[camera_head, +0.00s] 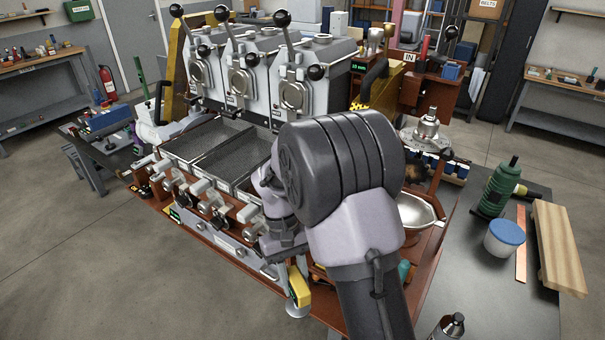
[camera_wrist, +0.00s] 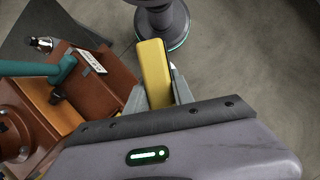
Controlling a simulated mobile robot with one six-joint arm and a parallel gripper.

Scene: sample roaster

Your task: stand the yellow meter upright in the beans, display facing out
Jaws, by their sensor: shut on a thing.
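The yellow meter (camera_head: 301,287) is held in my gripper (camera_head: 288,262), low beyond the front edge of the roaster bench. In the wrist view the meter (camera_wrist: 153,68) sticks out from between the two grey fingers of my gripper (camera_wrist: 158,92). Its plain yellow side shows there; I cannot make out the display. No beans can be clearly made out. A metal bowl (camera_head: 418,211) stands on the bench to the right of my arm, its inside partly hidden. My forearm and wrist cover the middle of the bench.
The three-barrel roaster (camera_head: 243,77) stands behind dark trays (camera_head: 218,141). A row of knobs (camera_head: 213,212) lines the bench front. At right, a green bottle (camera_head: 497,190), a blue-lidded tub (camera_head: 505,238) and a wooden board (camera_head: 558,247) occupy the dark table. Open floor lies left.

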